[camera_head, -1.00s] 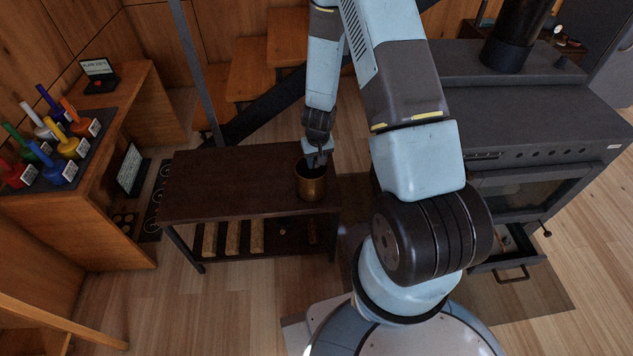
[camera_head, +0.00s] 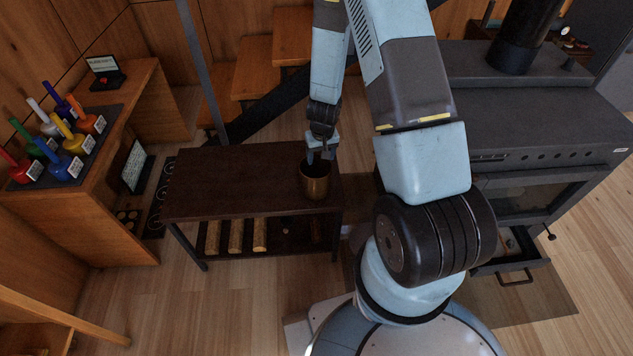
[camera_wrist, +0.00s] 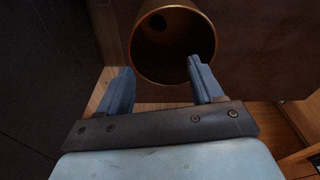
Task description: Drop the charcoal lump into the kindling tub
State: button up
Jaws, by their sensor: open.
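The kindling tub (camera_head: 315,184) is a round, brassy brown tub standing upright at the right end of the dark bench. In the wrist view its open mouth and wall (camera_wrist: 137,65) show past my fingers. A small dark lump, which looks like the charcoal lump (camera_wrist: 157,22), lies inside the tub against its inner surface. My gripper (camera_head: 321,157) is open and empty, just above the tub's mouth. In the wrist view the fingers of my gripper (camera_wrist: 160,68) are spread apart near the tub's near rim, with nothing between them.
The dark bench (camera_head: 230,185) has a clear top left of the tub and several logs (camera_head: 236,236) on its lower shelf. A stove (camera_head: 540,130) with an open drawer stands right. Coloured handled items (camera_head: 72,145) stand on the left counter.

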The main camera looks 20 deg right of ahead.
notch_tip(320, 180, up, 11)
jog(key=s, duration=0.1)
jog(key=shift+s+r, duration=0.15)
jog(key=shift+s, duration=0.1)
dwell(0.6)
jog(key=s+a+r+t+y, duration=0.1)
jog(key=s+r, duration=0.2)
jog(key=r, duration=0.8)
jog(key=s+a+r+t+y, duration=0.1)
jog(key=s+r, duration=0.1)
jog(key=r, duration=1)
jog(key=s+d+r+t+h, duration=0.1)
jog(key=s+r, duration=0.6)
jog(key=s, duration=0.2)
jog(key=s+d+r+t+h, duration=0.1)
jog(key=s+d+r, duration=0.1)
jog(key=s+r, duration=0.6)
jog(key=shift+s+d, duration=0.3)
jog(key=shift+s, duration=0.3)
